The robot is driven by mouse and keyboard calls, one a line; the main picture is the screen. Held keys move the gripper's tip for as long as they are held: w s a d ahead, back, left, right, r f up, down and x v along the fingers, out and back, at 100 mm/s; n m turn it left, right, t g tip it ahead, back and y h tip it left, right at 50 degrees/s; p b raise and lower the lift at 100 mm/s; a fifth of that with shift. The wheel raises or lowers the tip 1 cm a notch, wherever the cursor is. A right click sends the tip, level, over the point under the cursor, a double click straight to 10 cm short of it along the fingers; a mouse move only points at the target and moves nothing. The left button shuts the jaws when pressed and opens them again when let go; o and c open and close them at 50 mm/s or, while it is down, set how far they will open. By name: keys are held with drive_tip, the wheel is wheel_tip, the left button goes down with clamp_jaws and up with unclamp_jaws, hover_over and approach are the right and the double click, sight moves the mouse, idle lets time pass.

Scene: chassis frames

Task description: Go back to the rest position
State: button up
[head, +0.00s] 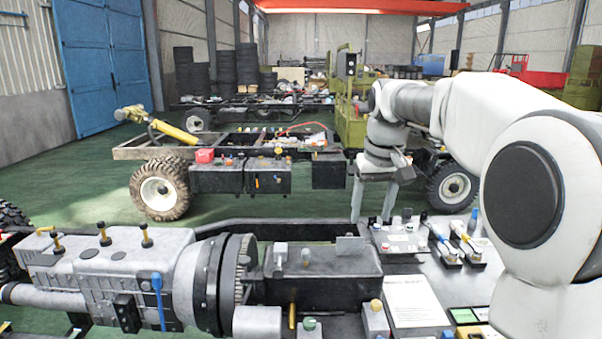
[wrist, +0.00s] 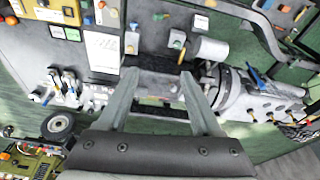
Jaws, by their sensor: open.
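My gripper (head: 372,200) hangs from my arm at the right of the head view, its fingers pointing down above the far edge of the near chassis. In the wrist view my gripper (wrist: 158,68) shows two grey fingers spread apart with nothing between them. The dark chassis surface lies beyond the fingertips. The fingers look apart from the parts there, though the exact height is hard to tell.
A grey gearbox (head: 120,270) lies at the left of the near chassis. A white sheet (head: 415,302), small fittings and blue-handled tools (head: 470,240) are at the right. A second wheeled chassis (head: 240,175) stands behind, with green floor (head: 90,185) between.

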drive_tip(key=s+t, duration=0.2)
drive_tip(key=s, duration=1.5)
drive_tip(key=s+f+m+t, duration=0.1)
drive_tip(key=s+f, duration=0.5)
drive_tip(key=s, duration=0.5)
drive_tip(key=shift+s+f, duration=0.25)
drive_tip(key=shift+s, duration=0.15)
drive_tip(key=shift+f, duration=0.1)
drive_tip(key=shift+c, duration=1.3)
drive_tip(key=shift+d, duration=0.1)
